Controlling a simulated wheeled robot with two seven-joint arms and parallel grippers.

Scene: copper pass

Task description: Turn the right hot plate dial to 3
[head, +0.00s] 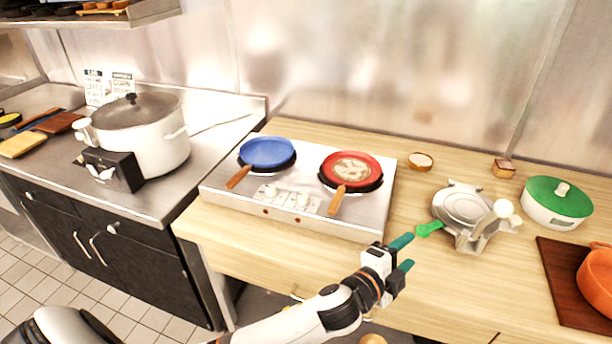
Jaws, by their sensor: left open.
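The silver double hot plate (225,198) sits on the wooden counter, with a blue pan (266,152) on its left burner and a red pan (350,168) on its right burner. Its front panel has a left dial (270,191) and a right dial (303,199), both pale; their settings are too small to read. The red pan's wooden handle (337,201) points forward, just right of the right dial. My left gripper (407,253) is open and empty, with green fingertips, in front and to the right of the hot plate, apart from it. My right gripper is out of view.
A large white pot (155,135) stands on the steel counter at left. A waffle-iron-like appliance (465,205) with a green handle stands right of the hot plate. A green-lidded pot (556,203) and an orange pot (597,280) are further right. Bare counter lies between.

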